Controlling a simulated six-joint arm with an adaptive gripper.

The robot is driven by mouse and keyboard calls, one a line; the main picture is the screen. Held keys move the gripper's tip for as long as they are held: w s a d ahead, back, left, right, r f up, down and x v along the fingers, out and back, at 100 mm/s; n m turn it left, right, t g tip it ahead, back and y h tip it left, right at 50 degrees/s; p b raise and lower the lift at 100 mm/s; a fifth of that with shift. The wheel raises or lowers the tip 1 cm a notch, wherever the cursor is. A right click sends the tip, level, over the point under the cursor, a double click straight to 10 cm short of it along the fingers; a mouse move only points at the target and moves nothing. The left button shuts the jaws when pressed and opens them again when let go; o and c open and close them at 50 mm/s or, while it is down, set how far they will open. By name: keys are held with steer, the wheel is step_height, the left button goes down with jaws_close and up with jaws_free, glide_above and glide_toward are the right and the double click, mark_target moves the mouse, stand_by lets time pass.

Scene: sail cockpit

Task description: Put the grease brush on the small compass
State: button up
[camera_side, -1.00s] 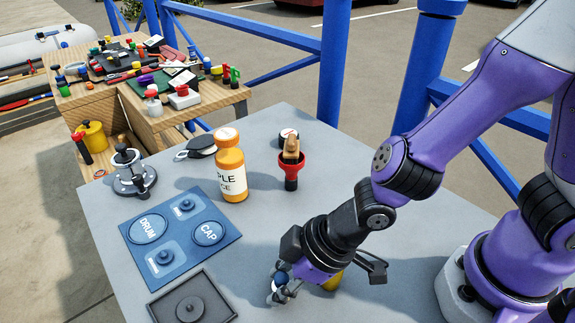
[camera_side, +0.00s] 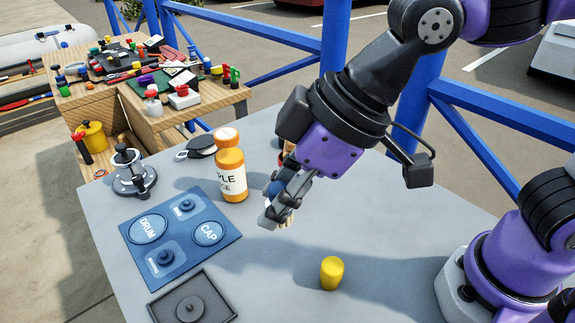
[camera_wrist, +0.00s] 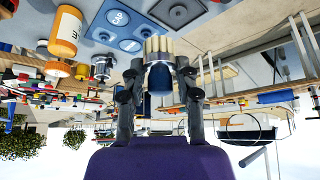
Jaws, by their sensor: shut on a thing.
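My gripper (camera_side: 273,216) is shut on the grease brush, raised above the grey table. The wrist view shows the brush between the fingers (camera_wrist: 157,75), with pale bristles (camera_wrist: 158,45) and a dark blue body (camera_wrist: 159,78). In the side view, only a bit of its blue body (camera_side: 275,188) shows between the fingers. I cannot clearly identify the small compass in the current views. A small round black-and-white item seen earlier at the table's back is now hidden behind my arm.
An orange bottle (camera_side: 231,175) stands left of my gripper. A blue panel (camera_side: 180,235), a dark tray (camera_side: 207,281) and a metal winch (camera_side: 131,176) lie farther left. A black pulley-like item (camera_side: 200,146) is at the back. A yellow cylinder (camera_side: 332,273) stands in front; bare table surrounds it.

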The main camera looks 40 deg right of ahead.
steer(key=shift+w+d+r, duration=0.1)
steer(key=shift+w+r, duration=0.1)
steer(key=shift+r, duration=0.45)
steer(key=shift+w+r, duration=0.2)
steer(key=shift+r, duration=0.4)
steer(key=w+d+m+t+h, duration=0.1)
steer(key=w+d+m+h, duration=0.1)
steer(key=w+d+m, duration=0.55)
steer(key=w+d+m+t+h, duration=0.1)
steer(key=w+d+m+h, duration=0.1)
steer(key=w+d, duration=0.95)
steer(key=shift+n, duration=0.25)
steer(key=w+d+f, duration=0.2)
steer(key=f, duration=0.2)
steer(key=w+d+f, duration=0.2)
steer(key=w+f, duration=0.1)
steer(key=f, duration=0.1)
steer(key=w+d+f, duration=0.2)
steer(key=w+f, duration=0.1)
steer(key=f, duration=0.1)
steer(key=shift+w+d, duration=0.1)
steer(key=shift+d, duration=0.25)
steer(key=shift+w+d+f, duration=0.1)
steer(key=shift+d+f, duration=0.05)
steer(key=shift+d, duration=0.1)
steer(key=shift+d+f, duration=0.1)
steer(key=shift+f, duration=1.9)
steer(key=shift+f, duration=0.15)
